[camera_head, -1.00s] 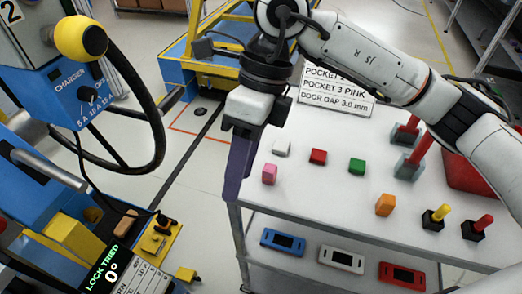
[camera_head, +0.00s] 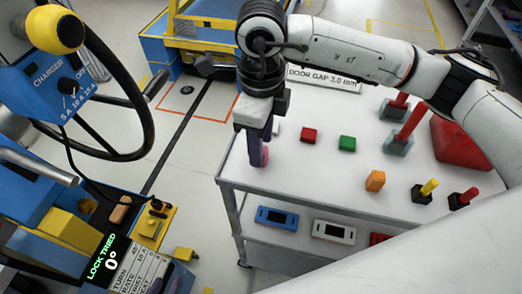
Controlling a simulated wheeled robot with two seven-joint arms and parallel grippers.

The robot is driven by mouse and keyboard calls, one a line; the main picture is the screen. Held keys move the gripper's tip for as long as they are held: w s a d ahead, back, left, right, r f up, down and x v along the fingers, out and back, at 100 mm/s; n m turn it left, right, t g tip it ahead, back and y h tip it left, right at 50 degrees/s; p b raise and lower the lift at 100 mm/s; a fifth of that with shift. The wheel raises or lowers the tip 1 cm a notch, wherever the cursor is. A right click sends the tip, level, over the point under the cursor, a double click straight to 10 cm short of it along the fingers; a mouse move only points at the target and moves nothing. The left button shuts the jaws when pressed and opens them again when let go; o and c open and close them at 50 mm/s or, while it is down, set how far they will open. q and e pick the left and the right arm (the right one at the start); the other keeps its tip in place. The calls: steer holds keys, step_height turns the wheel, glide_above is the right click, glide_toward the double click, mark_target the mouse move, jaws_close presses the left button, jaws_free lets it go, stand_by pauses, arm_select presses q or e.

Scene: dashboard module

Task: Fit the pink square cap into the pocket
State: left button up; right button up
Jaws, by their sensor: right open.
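The pink cap (camera_head: 265,156) is near the left edge of the white table top (camera_head: 315,172). It is partly hidden by my right gripper (camera_head: 259,158). My right gripper points down at the cap with its dark purple fingers open; part of the pink shows beside and between them. I cannot tell whether the fingers touch it. I cannot make out the pocket in this view. My left gripper is not in view.
Red (camera_head: 309,135), green (camera_head: 347,143) and orange (camera_head: 375,180) blocks stand right of the gripper. A white block (camera_head: 276,129) is partly hidden behind it. A blue charger unit (camera_head: 67,87) with a looped black cable stands at left. A sign (camera_head: 325,79) reads "DOOR GAP 3.0 mm".

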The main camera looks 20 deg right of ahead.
steer(key=shift+f, duration=0.45)
steer(key=shift+c, duration=0.2)
jaws_close()
steer(key=shift+r, duration=0.1)
